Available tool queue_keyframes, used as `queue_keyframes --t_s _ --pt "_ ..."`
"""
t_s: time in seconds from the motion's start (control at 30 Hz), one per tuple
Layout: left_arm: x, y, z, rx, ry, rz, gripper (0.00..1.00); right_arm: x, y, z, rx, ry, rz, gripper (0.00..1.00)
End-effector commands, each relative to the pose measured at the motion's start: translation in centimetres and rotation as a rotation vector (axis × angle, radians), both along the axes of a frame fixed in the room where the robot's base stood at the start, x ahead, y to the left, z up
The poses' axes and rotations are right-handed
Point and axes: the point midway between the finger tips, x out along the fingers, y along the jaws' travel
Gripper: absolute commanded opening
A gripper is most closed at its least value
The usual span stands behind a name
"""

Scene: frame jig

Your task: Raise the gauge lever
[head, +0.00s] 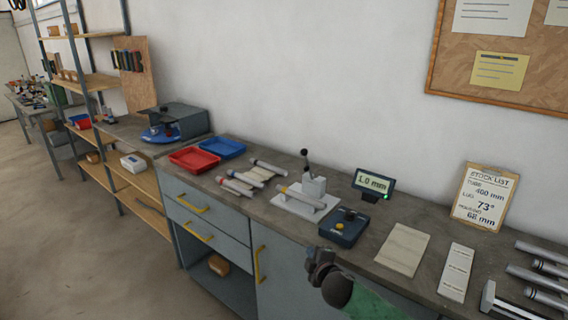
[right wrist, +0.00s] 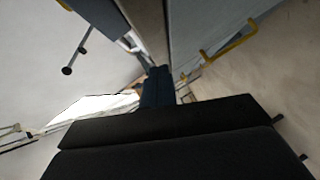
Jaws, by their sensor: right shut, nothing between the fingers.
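The gauge (head: 313,188) is a small pale block on a white base plate on the workbench in the head view. Its dark lever (head: 306,164) stands nearly upright, with a ball at the top. A grey tube lies across the base plate. The small display (head: 373,184) beside it reads 1.0 mm. My right gripper (head: 319,257) is shut and empty, at the bench's front edge, nearer than the gauge and apart from it. In the right wrist view its dark finger (right wrist: 158,88) shows; I cannot tell whether a thin ball-ended rod there is the lever. My left gripper is not in view.
Several tubes lie left of the gauge, near red (head: 194,160) and blue (head: 222,148) trays. A pale plate (head: 402,249) and a stock-list clipboard (head: 483,196) are to the right.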

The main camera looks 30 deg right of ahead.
Motion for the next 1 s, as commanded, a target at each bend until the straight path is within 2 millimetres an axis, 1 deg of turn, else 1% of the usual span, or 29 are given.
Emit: queue_keyframes --t_s 0.03,0.1,0.17,0.2,0.27,0.3,0.4,0.43,0.5,0.6,0.77,0.87,1.0 --pt "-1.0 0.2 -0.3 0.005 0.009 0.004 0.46 1.0 -0.7 2.1 -0.059 -0.038 0.026 0.0" --pt "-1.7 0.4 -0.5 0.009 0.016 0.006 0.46 2.6 -1.8 4.7 -0.146 -0.088 0.064 0.0" --pt "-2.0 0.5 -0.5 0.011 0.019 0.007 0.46 4.0 -2.8 7.0 -0.225 -0.132 0.1 0.0" --pt "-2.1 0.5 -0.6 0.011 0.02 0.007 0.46 4.8 -3.4 8.6 -0.28 -0.161 0.123 0.0" --pt "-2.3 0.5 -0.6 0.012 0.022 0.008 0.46 6.1 -4.3 10.8 -0.362 -0.2 0.156 0.0" --pt "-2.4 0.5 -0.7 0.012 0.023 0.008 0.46 6.8 -4.8 12.3 -0.413 -0.225 0.178 0.0" --pt "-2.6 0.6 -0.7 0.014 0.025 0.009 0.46 8.1 -5.7 15.2 -0.521 -0.272 0.221 0.0" --pt "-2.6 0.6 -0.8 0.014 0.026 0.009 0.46 8.4 -5.9 15.8 -0.544 -0.282 0.231 0.0" --pt "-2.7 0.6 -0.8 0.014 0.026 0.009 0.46 8.8 -6.3 17.0 -0.59 -0.301 0.249 0.0" --pt "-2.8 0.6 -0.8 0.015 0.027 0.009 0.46 9.2 -6.5 18.0 -0.625 -0.316 0.263 0.0" --pt "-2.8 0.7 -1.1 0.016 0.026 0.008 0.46 9.7 -6.7 18.4 -0.637 -0.319 0.267 0.0" --pt "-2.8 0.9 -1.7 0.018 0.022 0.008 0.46 10.4 -6.7 18.7 -0.636 -0.321 0.266 0.0" --pt "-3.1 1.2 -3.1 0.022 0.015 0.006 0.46 11.7 -6.7 18.9 -0.636 -0.321 0.266 0.0"
